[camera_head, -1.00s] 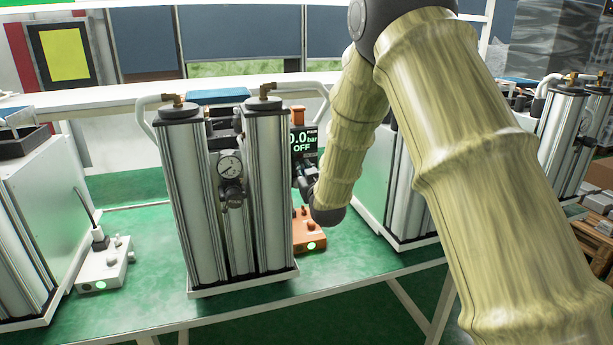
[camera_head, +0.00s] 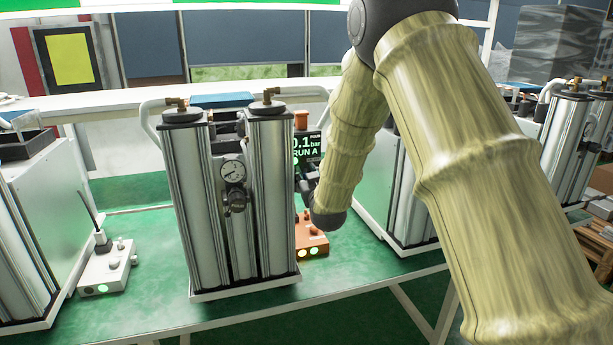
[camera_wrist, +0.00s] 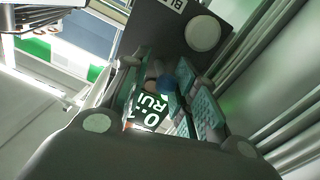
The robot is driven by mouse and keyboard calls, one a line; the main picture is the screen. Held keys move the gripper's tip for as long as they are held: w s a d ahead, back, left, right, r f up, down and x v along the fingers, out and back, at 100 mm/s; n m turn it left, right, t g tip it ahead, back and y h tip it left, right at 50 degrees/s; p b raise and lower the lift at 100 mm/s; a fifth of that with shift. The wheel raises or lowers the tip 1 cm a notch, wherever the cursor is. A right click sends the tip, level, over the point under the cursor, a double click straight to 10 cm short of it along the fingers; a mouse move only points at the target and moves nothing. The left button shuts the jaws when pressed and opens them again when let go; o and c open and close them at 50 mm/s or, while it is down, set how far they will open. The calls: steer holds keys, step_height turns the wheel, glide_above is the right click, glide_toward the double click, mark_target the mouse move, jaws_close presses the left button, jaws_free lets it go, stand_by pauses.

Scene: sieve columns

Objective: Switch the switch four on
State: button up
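The display (camera_head: 307,148) behind the twin metal columns reads 0.1 bar and RUN A; part of it also shows between my fingers in the wrist view (camera_wrist: 150,112). My gripper (camera_head: 306,184) is beside the right column, just below the display and mostly hidden. In the wrist view, my fingers (camera_wrist: 155,95) stand apart near a small blue knob (camera_wrist: 166,83); I cannot tell whether they touch or hold it. An orange switch box (camera_head: 312,238) sits on the green table below my gripper, with two green lights lit. No number four is legible on any switch.
The twin-column unit (camera_head: 228,195) with a pressure gauge (camera_head: 233,171) stands close left of my gripper. Another column unit (camera_head: 575,140) stands at right. The green table front (camera_head: 150,305) is clear.

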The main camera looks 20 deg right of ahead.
steer(key=s, duration=1.2)
steer(key=shift+a, duration=0.25)
steer(key=shift+f, duration=0.1)
steer(key=s+f+m+g, duration=0.1)
steer(key=s+f+g, duration=0.3)
steer(key=s+f, duration=0.85)
steer(key=s+f+g, duration=0.5)
steer(key=f, duration=1.5)
steer(key=s+f+g, duration=0.3)
steer(key=s+f, duration=0.3)
steer(key=s, duration=0.5)
steer(key=s+f+g, duration=0.3)
steer(key=s+f, duration=0.3)
steer(key=s, duration=0.5)
steer(key=s+a+f+m+g, duration=0.1)
steer(key=s+f+g, duration=0.2)
steer(key=s, duration=0.8)
step_height(320, 180, down, 3)
steer(key=shift+s+r+y, duration=0.1)
steer(key=shift+s+y, duration=0.15)
steer(key=shift+y, duration=0.05)
steer(key=shift+a, duration=0.1)
steer(key=shift+c, duration=0.4)
